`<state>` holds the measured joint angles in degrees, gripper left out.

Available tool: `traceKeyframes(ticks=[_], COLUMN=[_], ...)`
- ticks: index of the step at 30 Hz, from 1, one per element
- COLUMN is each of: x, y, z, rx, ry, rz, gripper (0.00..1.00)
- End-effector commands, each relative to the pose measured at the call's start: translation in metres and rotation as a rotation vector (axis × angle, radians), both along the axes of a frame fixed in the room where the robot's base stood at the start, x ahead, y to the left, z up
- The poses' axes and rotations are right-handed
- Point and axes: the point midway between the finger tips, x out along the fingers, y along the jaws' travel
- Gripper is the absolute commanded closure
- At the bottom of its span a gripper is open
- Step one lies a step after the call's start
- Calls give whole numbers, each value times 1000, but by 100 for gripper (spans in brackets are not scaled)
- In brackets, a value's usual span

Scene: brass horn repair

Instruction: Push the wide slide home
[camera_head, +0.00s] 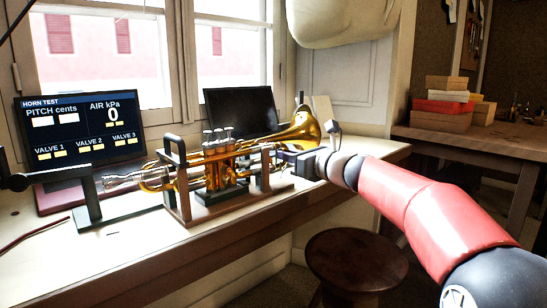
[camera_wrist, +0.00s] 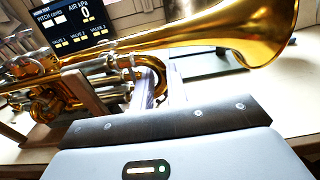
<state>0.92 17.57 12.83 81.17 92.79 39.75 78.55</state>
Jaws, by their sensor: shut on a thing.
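A brass trumpet (camera_head: 305,128) lies level in a wooden cradle (camera_head: 220,207) on the bench, bell to the right. Its bell (camera_wrist: 262,35) fills the upper right of the wrist view. The wide slide (camera_wrist: 159,73) shows there as a curved gold tube end below the bell, with silvery tubes running left from it. My gripper (camera_head: 284,158) reaches in from the right at the cradle's right end. In the wrist view my gripper (camera_wrist: 158,97) is shut on the wide slide's bend. The fingers partly hide the bend, and the slide is mostly hidden in the head view.
A test screen (camera_head: 85,125) at the back left reads 0 for air, with pitch and valve fields. A dark laptop-like screen (camera_head: 240,110) stands behind the trumpet. A clamp stand (camera_head: 95,205) is by the mouthpiece end. A round stool (camera_head: 355,262) stands below the bench.

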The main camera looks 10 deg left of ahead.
Motion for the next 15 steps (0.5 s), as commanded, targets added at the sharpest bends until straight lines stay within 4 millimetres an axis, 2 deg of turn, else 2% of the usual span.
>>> traceKeyframes(ticks=[1,15], x=[0,-5], y=[0,5], z=[-5,-5], rx=[-5,-6], ry=[4,5], rz=[1,7], gripper=[100,100])
